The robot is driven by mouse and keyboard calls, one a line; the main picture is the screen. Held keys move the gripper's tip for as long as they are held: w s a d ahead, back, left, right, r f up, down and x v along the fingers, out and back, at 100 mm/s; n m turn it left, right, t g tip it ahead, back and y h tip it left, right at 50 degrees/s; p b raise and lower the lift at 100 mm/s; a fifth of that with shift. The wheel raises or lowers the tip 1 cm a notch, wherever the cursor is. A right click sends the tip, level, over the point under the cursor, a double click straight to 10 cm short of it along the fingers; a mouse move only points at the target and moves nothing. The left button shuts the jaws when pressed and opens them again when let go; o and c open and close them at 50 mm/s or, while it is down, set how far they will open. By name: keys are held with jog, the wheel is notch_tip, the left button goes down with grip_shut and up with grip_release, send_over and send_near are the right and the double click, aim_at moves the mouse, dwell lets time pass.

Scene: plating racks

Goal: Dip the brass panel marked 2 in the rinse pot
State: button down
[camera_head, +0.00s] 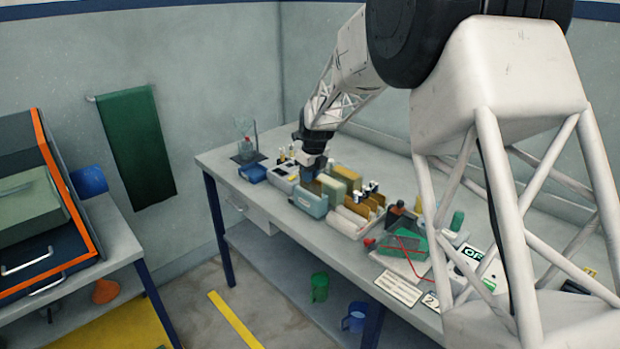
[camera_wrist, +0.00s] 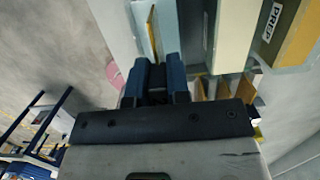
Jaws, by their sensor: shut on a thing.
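My gripper (camera_head: 312,172) is low over the row of pots on the bench in the head view. In the wrist view its dark blue fingers (camera_wrist: 157,72) are shut on a brass panel (camera_wrist: 152,32), seen nearly edge-on. The panel runs up beside the wall of a pale blue pot (camera_wrist: 197,25); I cannot tell whether it is inside a pot. No 2 shows on it. A pale blue pot (camera_head: 309,203) stands at the bench's front in the head view. I cannot make out which pot is the rinse pot.
A yellow pot (camera_head: 348,174) stands behind the row; one labelled PREP (camera_wrist: 290,45) is at the wrist view's right. More brass panels (camera_head: 367,204) stand in a rack to the right. A blue tray (camera_head: 252,173) and glass container (camera_head: 246,140) are left. A green block (camera_head: 402,254) lies further right.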

jog(key=shift+r, duration=2.05)
